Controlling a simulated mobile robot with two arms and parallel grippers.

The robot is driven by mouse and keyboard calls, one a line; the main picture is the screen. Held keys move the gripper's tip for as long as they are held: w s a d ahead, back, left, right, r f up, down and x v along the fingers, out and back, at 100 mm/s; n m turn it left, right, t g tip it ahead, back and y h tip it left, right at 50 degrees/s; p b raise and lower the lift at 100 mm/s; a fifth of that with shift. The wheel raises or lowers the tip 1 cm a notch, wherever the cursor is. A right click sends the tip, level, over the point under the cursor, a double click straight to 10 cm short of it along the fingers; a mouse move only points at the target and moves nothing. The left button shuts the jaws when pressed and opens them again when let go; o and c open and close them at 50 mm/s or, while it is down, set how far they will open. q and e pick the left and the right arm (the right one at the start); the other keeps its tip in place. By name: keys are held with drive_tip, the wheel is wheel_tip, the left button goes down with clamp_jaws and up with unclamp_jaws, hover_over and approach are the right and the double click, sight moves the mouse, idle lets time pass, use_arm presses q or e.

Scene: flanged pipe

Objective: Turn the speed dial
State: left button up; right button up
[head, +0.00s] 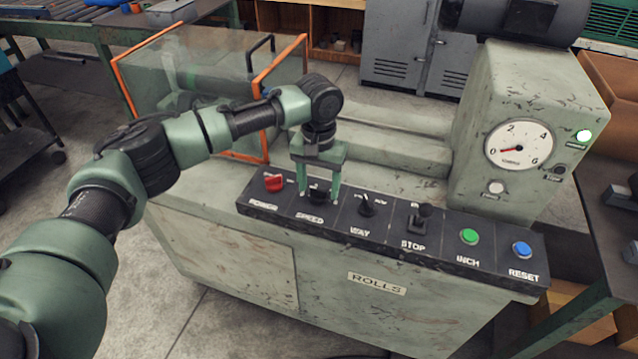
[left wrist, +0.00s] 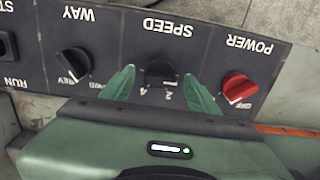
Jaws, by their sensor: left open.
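The speed dial (head: 319,196) is a black knob on the dark control panel, above the SPEED label, between the red power knob (head: 274,183) and the black way knob (head: 367,206). My left gripper (head: 318,194) points down over it, with one green finger on each side. In the left wrist view the speed dial (left wrist: 159,74) shows between the two open fingers (left wrist: 160,85), with a gap on both sides. Numbers beside the dial are partly hidden by the gripper body. My right gripper is out of view.
An orange-framed clear guard (head: 215,90) stands behind my left arm.

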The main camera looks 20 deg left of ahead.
use_arm(q)
clamp_jaws()
drive_tip(key=shift+r+p, duration=0.1)
drive_tip(key=shift+p, duration=0.2)
drive_tip(key=shift+r+m+p, duration=0.1)
drive_tip(key=shift+m+p, duration=0.4)
drive_tip(key=shift+p, duration=0.15)
drive_tip(key=m+p, duration=0.4)
drive_tip(key=p, duration=0.1)
drive_tip(key=m+p, duration=0.2)
drive_tip(key=m, duration=0.1)
drive_tip(key=shift+m, duration=0.3)
drive_tip(key=m+p, duration=0.2)
drive_tip(key=m, duration=0.1)
drive_tip(key=shift+m, duration=0.3)
drive_tip(key=m, duration=0.3)
drive_tip(key=shift+m+p, duration=0.35)
drive_tip(key=shift+m, duration=0.05)
drive_tip(key=m, duration=0.7)
drive_tip(key=shift+w+m, duration=0.1)
drive_tip(key=shift+m, duration=0.2)
unclamp_jaws()
